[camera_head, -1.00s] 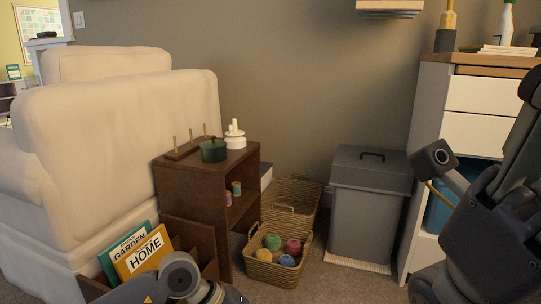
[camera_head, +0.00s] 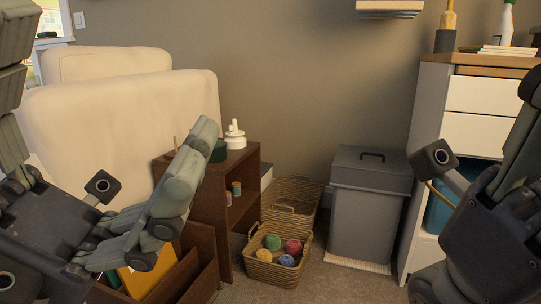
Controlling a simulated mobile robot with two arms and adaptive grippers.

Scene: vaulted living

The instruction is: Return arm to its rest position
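My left gripper (camera_head: 110,75) is large in the left foreground. Its thick grey-green fingers are spread wide apart, with nothing between them. One finger runs up the left edge and another slants up in front of the brown side table (camera_head: 243,215). The gripper hides part of the white armchair (camera_head: 120,105) and most of the magazines (camera_head: 150,275). My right gripper (camera_head: 490,205) is at the right edge, in front of the white cabinet (camera_head: 485,95). It is partly cut off by the frame, so its opening does not show. No held object is visible in either gripper.
A green pot (camera_head: 218,151) and white bottle (camera_head: 235,135) stand on the side table. A wicker basket (camera_head: 275,270) of yarn balls, another basket (camera_head: 292,193) and a lidded grey bin (camera_head: 365,210) stand on the floor. Carpet shows in front of the bin.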

